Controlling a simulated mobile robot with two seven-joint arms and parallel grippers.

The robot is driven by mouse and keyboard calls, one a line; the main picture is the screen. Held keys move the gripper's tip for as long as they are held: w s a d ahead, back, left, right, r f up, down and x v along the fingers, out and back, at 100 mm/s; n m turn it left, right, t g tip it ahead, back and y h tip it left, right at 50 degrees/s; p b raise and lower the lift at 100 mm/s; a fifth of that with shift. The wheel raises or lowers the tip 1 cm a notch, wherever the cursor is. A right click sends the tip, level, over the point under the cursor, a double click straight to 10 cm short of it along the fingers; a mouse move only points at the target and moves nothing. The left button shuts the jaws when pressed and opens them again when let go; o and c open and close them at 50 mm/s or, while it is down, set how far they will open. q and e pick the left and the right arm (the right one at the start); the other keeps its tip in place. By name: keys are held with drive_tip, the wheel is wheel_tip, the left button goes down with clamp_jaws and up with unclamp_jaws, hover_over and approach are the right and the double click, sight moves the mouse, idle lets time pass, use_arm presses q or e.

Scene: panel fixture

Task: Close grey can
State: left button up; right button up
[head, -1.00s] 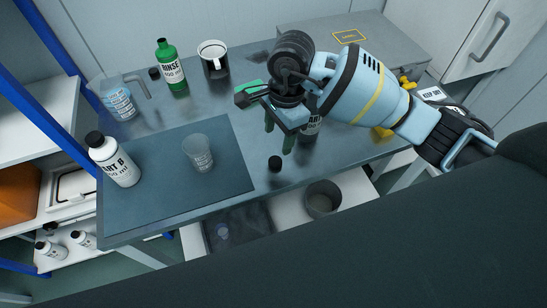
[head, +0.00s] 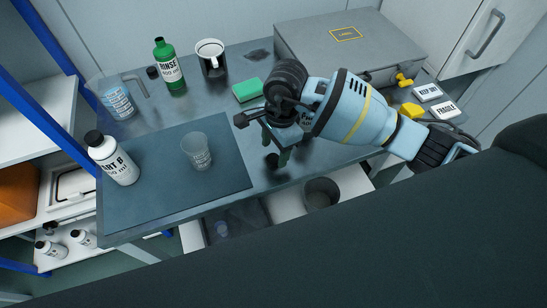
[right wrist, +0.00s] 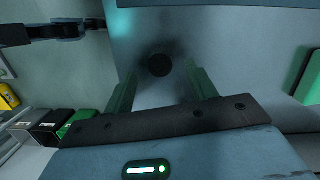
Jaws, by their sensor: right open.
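A small black cap (right wrist: 159,65) lies on the table between the open fingers of my right gripper (right wrist: 163,80) in the right wrist view, not gripped. In the head view my right gripper (head: 277,157) points down over the cap, low above the table, and partly hides it. My left gripper is not in view.
A beaker (head: 196,152) and white bottle (head: 114,160) are on the mat (head: 165,205). A grey case (head: 350,50) fills the back right.

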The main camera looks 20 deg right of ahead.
sight(272, 158)
drive_tip(key=shift+a+f, duration=0.15)
drive_tip(key=shift+f, duration=1.05)
drive_tip(key=c, duration=1.1)
